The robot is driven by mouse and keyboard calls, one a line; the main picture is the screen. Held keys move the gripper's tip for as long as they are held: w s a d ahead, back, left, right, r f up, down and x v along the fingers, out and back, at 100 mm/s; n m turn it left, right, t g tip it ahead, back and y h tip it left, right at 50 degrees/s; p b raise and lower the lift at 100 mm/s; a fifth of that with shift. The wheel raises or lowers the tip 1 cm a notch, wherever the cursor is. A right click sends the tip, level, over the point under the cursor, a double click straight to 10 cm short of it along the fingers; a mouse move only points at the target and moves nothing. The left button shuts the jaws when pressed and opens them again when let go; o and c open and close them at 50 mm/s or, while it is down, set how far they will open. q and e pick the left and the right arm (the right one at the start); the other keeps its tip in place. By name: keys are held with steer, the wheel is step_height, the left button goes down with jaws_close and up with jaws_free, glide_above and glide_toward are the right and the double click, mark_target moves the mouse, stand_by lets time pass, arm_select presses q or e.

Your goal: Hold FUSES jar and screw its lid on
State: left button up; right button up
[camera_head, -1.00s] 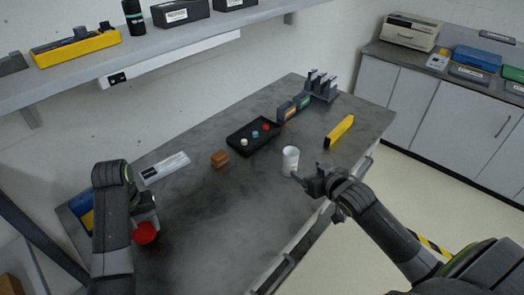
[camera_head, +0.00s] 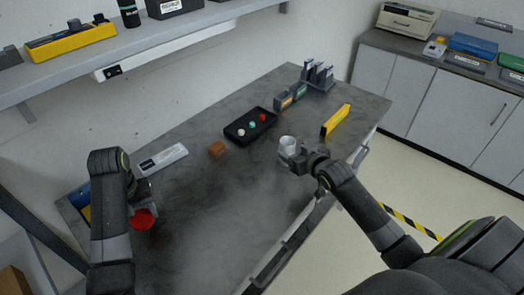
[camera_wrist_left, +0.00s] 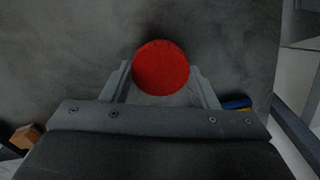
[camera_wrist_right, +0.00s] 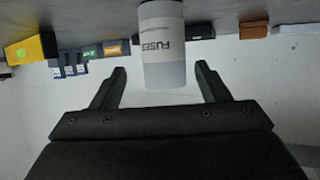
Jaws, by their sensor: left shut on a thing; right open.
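The FUSES jar (camera_wrist_right: 163,48) is a pale cylinder with a printed label; in the head view it stands on the grey table (camera_head: 287,146) near the right side. My right gripper (camera_head: 293,160) is open at the jar; in the right wrist view its fingers (camera_wrist_right: 160,85) are on either side of the jar's near part, with gaps showing. A red round lid (camera_head: 143,219) is at the left end of the table in the head view. My left gripper (camera_wrist_left: 160,80) is shut on the lid (camera_wrist_left: 161,67). The jar's opening is not clearly visible.
A black tray (camera_head: 236,133) with several small coloured items and a brown block (camera_head: 217,149) lie beyond the jar. A yellow bar-shaped object (camera_head: 336,120) lies to its right. A white-labelled strip (camera_head: 162,160) lies at the left. The middle front of the table is clear.

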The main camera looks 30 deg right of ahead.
steer(key=shift+w+f, duration=0.2)
steer(key=shift+w, duration=0.3)
steer(key=shift+w, duration=0.25)
steer(key=x, duration=0.1)
steer(key=p+x, duration=0.1)
steer(key=x, duration=0.1)
steer(key=shift+w+a, duration=0.25)
steer(key=shift+w, duration=0.1)
steer(key=shift+w+f, duration=0.25)
steer(key=shift+w, duration=0.25)
steer(key=c, duration=1.1)
